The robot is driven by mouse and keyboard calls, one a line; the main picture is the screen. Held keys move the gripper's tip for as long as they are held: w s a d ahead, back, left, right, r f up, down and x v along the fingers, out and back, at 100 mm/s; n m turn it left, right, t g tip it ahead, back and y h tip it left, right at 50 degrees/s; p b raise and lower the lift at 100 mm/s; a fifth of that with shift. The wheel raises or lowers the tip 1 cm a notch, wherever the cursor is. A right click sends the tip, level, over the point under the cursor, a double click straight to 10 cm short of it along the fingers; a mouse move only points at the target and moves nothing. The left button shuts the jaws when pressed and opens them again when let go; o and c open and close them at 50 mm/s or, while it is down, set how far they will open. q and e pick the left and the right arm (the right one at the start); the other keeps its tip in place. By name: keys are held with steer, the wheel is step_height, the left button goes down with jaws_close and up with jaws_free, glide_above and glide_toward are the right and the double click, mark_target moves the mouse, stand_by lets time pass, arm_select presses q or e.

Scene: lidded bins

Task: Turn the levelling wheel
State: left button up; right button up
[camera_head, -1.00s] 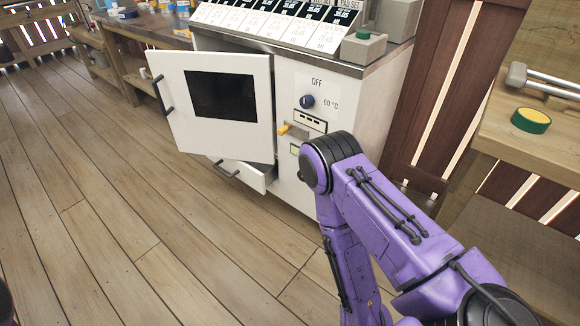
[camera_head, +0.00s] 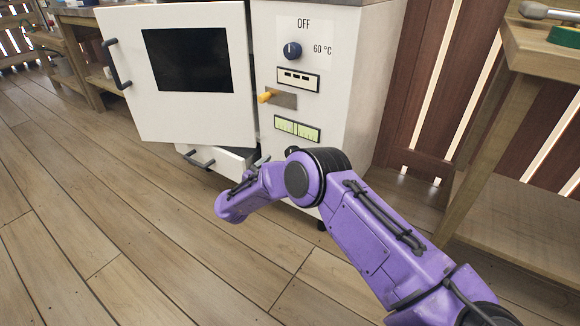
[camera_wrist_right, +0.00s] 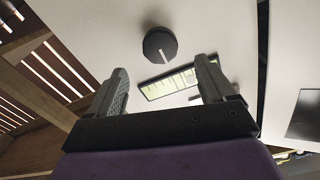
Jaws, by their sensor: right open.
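The levelling wheel (camera_wrist_right: 160,45) is a dark round knob with a pale pointer line, on the white cabinet front in the right wrist view. A green-yellow level gauge (camera_wrist_right: 176,83) is beside it, and the gauge (camera_head: 297,129) also shows in the head view. My right arm hides most or all of the wheel there. My right gripper (camera_wrist_right: 163,82) is open and empty. Its fingers point towards the cabinet front, with the wheel ahead of the gap between them. My left gripper is not in view.
The cabinet door (camera_head: 190,75) stands open at left, above a partly open drawer (camera_head: 222,162). A wooden bench (camera_head: 500,110) stands at right. The floor in front is clear.

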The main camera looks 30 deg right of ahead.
steer(key=b+x, duration=0.3)
steer(key=x, duration=0.5)
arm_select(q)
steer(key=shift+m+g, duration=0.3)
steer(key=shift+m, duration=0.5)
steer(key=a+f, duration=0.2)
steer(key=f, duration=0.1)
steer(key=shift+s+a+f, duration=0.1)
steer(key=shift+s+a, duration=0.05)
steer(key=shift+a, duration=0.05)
arm_select(e)
steer(key=c, duration=1.1)
